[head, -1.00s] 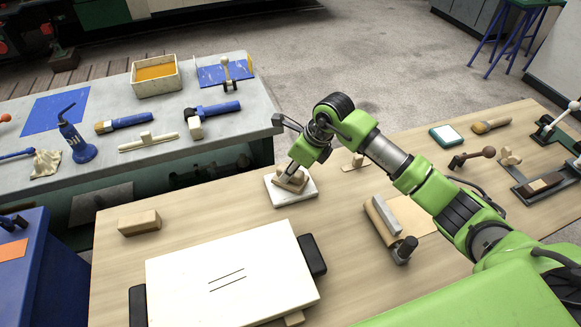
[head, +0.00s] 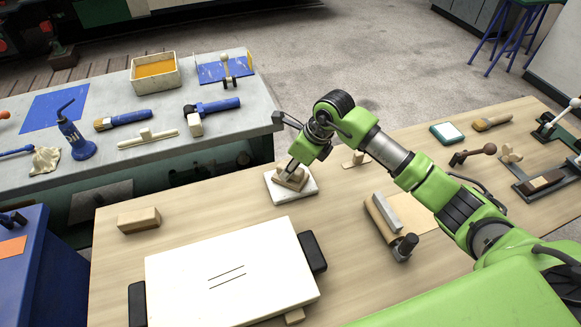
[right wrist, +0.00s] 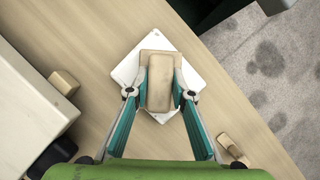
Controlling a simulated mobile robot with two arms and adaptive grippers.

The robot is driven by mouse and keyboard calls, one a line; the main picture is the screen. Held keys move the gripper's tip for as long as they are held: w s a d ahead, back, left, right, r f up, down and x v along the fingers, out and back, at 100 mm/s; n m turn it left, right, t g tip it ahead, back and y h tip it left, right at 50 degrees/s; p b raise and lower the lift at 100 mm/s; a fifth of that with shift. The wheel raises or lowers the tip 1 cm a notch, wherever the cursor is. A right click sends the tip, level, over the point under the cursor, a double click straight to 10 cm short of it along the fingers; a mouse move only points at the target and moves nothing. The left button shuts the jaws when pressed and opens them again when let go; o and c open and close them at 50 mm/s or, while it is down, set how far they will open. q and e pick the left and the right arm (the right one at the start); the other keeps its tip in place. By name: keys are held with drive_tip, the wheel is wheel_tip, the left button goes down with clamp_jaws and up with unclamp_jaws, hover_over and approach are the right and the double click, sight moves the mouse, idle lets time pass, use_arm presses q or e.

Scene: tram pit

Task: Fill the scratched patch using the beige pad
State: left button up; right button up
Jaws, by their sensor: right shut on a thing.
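A white panel (head: 190,265) lies on the wooden bench with two dark parallel scratches (head: 227,277) near its middle. The beige pad (head: 292,184), a block with a raised grip, rests on a square white plate (head: 282,197) behind the panel. My right gripper (head: 291,170) reaches down to it from above. In the right wrist view, my right gripper's teal fingers (right wrist: 160,90) are shut on the grip of the beige pad (right wrist: 159,66), one on each side. The pad's wider base shows on the white plate (right wrist: 126,71). My left gripper is not in view.
Black blocks (head: 311,252) flank the panel. A wooden block (head: 138,220) lies at the left of the bench, and a roller-like tool (head: 403,249) at the right. Brushes and other tools lie on the grey bench (head: 226,118) behind.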

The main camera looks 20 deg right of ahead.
drive_tip(key=shift+s+f+b, duration=0.1)
drive_tip(key=shift+f+b, duration=0.35)
idle(1.5)
drive_tip(key=shift+r+p, duration=2.05)
drive_tip(key=shift+r, duration=1.55)
